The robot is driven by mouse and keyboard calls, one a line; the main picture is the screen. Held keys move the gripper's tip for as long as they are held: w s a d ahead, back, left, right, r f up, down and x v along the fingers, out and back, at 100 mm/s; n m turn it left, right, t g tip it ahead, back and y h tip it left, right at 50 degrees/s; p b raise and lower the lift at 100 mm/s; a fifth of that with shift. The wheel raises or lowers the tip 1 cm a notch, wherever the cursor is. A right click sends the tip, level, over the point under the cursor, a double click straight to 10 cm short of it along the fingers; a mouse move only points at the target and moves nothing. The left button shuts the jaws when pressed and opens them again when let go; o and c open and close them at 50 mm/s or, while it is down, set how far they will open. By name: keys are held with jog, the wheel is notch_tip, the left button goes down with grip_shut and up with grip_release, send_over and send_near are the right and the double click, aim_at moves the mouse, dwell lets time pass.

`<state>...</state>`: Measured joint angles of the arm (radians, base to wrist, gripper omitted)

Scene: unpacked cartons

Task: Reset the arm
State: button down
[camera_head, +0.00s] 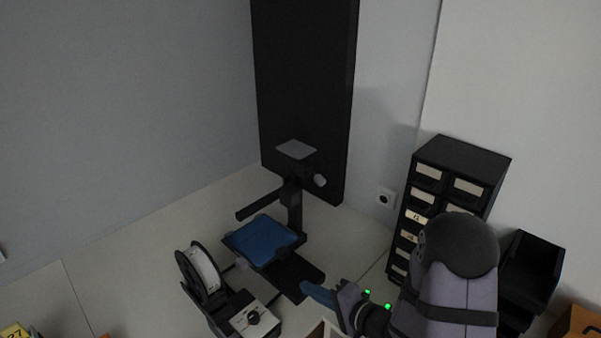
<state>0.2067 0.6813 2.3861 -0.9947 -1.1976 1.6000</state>
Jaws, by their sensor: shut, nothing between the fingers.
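My gripper (308,290) shows at the lower middle, at the end of my grey and black arm, which comes in from the lower right. Its blue fingers are together and empty. They point left, in front of the dark base of a small 3D printer (292,205). I cannot tell whether the fingertips touch that base. The printer's blue plate (263,241) lies just behind and left of the fingertips.
A spool (203,272) stands left of the printer. A black drawer cabinet (458,160) stands behind my arm, with black bins (531,269) to its right. A carton (577,326) is at the lower right corner. The surface at left (120,270) is mostly clear.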

jog(key=d+r+n+h+p, duration=0.1)
jog(key=d+h, duration=0.1)
jog(key=d, duration=0.1)
jog(key=d+n+g+h+p, duration=0.1)
jog(key=d+h, duration=0.2)
jog(key=d, duration=0.1)
jog(key=s+d+r+n+g+h+p, duration=0.1)
jog(key=d+h+p, duration=0.1)
jog(key=d+h, duration=0.1)
jog(key=shift+d+r+n, duration=0.2)
jog(key=shift+r+n, duration=0.1)
jog(key=shift+n, duration=0.1)
jog(key=s+r+n+g+h+p, duration=0.1)
jog(key=s+r+g, duration=0.3)
jog(key=s, duration=0.6)
jog(key=s+r+n+g+p, duration=0.4)
jog(key=s, duration=0.6)
jog(key=shift+s+d+r+h, duration=0.2)
jog(key=shift+s+d+h, duration=0.05)
jog(key=shift+s+h, duration=0.15)
notch_tip(320, 180, down, 5)
jog(key=b, duration=0.5)
jog(key=shift+f, duration=0.15)
